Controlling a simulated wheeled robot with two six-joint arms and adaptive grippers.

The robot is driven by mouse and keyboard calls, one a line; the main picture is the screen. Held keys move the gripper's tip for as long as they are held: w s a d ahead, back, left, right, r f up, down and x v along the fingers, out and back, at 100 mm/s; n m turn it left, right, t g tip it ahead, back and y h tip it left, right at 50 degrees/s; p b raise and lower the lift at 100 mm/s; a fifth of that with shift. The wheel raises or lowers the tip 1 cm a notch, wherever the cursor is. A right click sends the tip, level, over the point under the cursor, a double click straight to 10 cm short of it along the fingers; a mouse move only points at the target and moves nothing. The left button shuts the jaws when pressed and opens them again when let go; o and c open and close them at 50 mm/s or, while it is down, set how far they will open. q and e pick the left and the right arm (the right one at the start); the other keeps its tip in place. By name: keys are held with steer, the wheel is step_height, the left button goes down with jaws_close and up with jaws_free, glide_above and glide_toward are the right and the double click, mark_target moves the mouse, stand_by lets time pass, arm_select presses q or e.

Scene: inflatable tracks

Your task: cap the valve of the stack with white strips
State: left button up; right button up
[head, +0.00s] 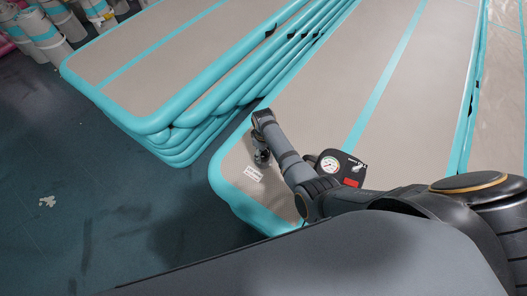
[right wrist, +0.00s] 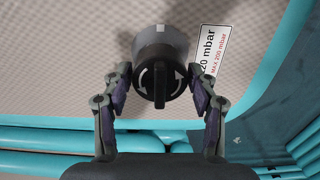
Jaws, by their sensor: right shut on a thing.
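In the right wrist view a black round cap (right wrist: 158,98) with a raised bar and two white curved arrows sits between the fingers of my right gripper (right wrist: 160,84). The gripper is shut on the cap. Behind the cap a grey round body (right wrist: 152,42) with a pale patch shows against the beige track surface; I cannot tell whether it is the valve or part of the cap. In the head view my right gripper (head: 262,157) points down at the near corner of a teal-edged track stack (head: 235,180). White strips are not clearly visible. My left gripper is out of view.
A white pressure label (right wrist: 211,52) lies right beside the cap. A black pump unit with a gauge (head: 330,164) shows beside my right arm. Another teal-edged stack (head: 140,75) stands at the left. White rolls (head: 45,35) stand at the far left. Dark floor (head: 90,200) is mostly clear.

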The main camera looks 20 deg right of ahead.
steer(key=shift+p, duration=0.7)
stand_by(1.4)
steer(key=shift+f+b, duration=1.65)
steer(key=shift+f, duration=0.4)
steer(key=shift+r+n+p, duration=0.2)
steer(key=shift+n+p, duration=0.25)
steer(key=shift+n, duration=0.35)
steer(key=n, duration=0.2)
steer(key=shift+f+n+p, duration=0.1)
steer(key=shift+n+p, duration=0.25)
steer(key=shift+n, duration=0.05)
steer(key=shift+f+n, duration=0.1)
steer(key=shift+n, duration=0.3)
steer(key=n, duration=0.2)
steer(key=shift+n+p, duration=0.3)
steer(key=shift+p, duration=0.05)
steer(key=n, duration=0.2)
steer(key=shift+n, duration=0.3)
